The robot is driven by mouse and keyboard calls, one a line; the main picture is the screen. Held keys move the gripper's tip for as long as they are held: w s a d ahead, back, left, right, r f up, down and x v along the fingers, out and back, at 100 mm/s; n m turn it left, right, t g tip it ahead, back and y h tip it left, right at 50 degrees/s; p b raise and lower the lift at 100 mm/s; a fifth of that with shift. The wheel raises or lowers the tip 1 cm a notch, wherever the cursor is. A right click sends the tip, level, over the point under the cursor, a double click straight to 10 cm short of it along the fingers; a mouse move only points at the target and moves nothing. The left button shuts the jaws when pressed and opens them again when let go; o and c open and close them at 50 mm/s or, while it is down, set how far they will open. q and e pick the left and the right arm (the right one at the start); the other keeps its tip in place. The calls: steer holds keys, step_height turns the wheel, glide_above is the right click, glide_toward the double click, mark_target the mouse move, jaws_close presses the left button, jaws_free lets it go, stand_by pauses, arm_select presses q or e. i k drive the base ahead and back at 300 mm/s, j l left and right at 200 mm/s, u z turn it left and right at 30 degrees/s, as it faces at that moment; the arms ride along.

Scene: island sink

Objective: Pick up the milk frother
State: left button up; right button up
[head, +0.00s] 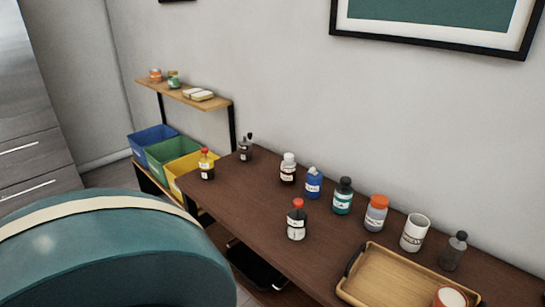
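I cannot make out a milk frother in the head view. A dark wooden table (250,212) along the wall holds several small bottles and jars. At its far end stand a small dark-and-clear container (246,152) and a red-capped bottle (207,169), both too small to tell in detail. Neither of my grippers is in view.
A wooden tray (392,279) with a red-and-white container (450,297) is at the near right. Blue, green and yellow bins (152,138) stand below a small shelf (203,102). A large teal rounded form (110,255) fills the lower left; I cannot tell what it is.

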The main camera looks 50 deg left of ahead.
mark_target(296, 229)
steer(key=u, duration=1.45)
steer(key=j, duration=0.25)
